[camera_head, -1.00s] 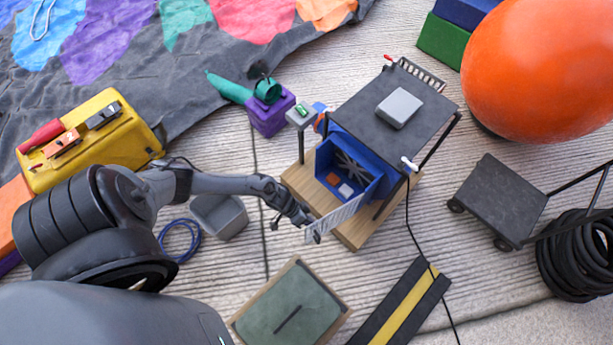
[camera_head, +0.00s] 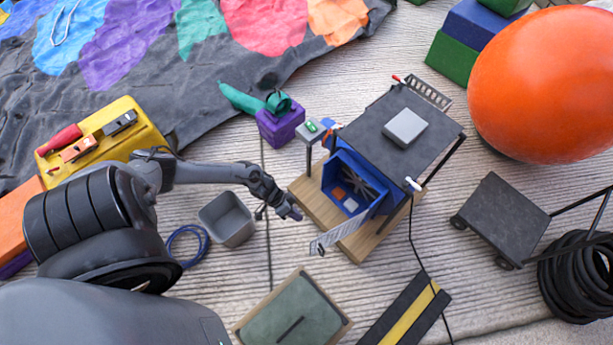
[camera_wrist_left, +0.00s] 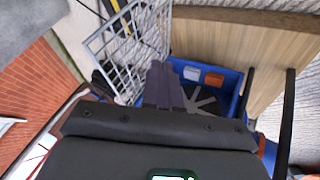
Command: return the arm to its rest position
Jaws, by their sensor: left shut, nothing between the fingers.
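My left arm comes in from the left in the head view. Its gripper (camera_head: 293,212) is shut and empty, in the air just left of the blue blower box (camera_head: 352,186) and its open grille door (camera_head: 345,222). In the left wrist view the closed dark fingers (camera_wrist_left: 163,86) show in front of the blue box (camera_wrist_left: 232,82), which has a white and an orange block inside. The grille door (camera_wrist_left: 128,40) stands open at upper left there. My right gripper is in neither view.
The box stands on a wooden base (camera_head: 307,203) under a dark-topped table (camera_head: 375,125). A grey bin (camera_head: 228,219) is left of the gripper. A framed green panel (camera_head: 290,312) lies below. A yellow toolbox (camera_head: 108,140), purple block (camera_head: 281,124) and orange ball (camera_head: 545,85) stand around.

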